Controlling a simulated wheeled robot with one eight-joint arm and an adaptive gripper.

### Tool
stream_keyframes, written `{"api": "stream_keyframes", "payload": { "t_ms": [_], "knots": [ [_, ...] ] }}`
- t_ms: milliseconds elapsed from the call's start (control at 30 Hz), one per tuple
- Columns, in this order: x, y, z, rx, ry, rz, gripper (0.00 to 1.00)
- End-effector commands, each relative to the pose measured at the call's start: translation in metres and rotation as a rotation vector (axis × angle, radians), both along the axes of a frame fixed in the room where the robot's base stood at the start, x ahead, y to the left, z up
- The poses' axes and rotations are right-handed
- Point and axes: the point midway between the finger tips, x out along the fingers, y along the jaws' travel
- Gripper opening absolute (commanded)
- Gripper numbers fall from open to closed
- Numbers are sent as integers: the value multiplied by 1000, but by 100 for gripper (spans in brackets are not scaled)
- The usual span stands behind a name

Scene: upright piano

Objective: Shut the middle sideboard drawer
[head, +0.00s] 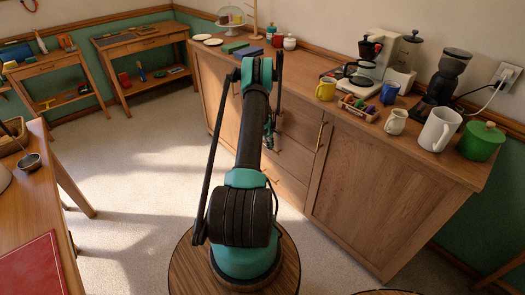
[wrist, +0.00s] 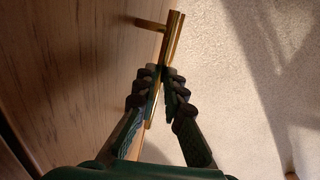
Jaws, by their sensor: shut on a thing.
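The wooden sideboard (head: 385,190) stands along the back wall, with a column of drawers in its middle, partly hidden behind my arm. The middle drawer front (head: 292,157) shows just right of my arm; I cannot tell from here how far it stands out. My gripper (head: 269,135) is in front of this column, mostly covered by the arm in the head view. In the wrist view my gripper (wrist: 164,88) is shut on a brass bar handle (wrist: 173,35), which sticks out from a brown wooden front (wrist: 80,70). The handle's lower part is between the fingers.
The sideboard top holds a yellow mug (head: 326,89), a coffee maker (head: 370,65), a white pitcher (head: 440,129) and a green pot (head: 481,141). A wooden table (head: 35,215) stands at left. Pale floor (head: 150,165) between them is clear.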

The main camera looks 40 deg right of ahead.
Motion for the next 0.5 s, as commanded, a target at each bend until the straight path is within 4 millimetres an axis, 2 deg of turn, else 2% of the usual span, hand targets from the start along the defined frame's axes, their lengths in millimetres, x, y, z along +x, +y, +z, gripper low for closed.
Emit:
{"api": "stream_keyframes", "payload": {
  "t_ms": [67,300,333,500],
  "knots": [
    [2,-7,1,-5,-4,2,0],
    [2,-8,1,-9,-5,2,0],
    [2,-9,1,-9,-5,2,10],
    [1,-8,1,-7,-3,2,31]
  ]
}}
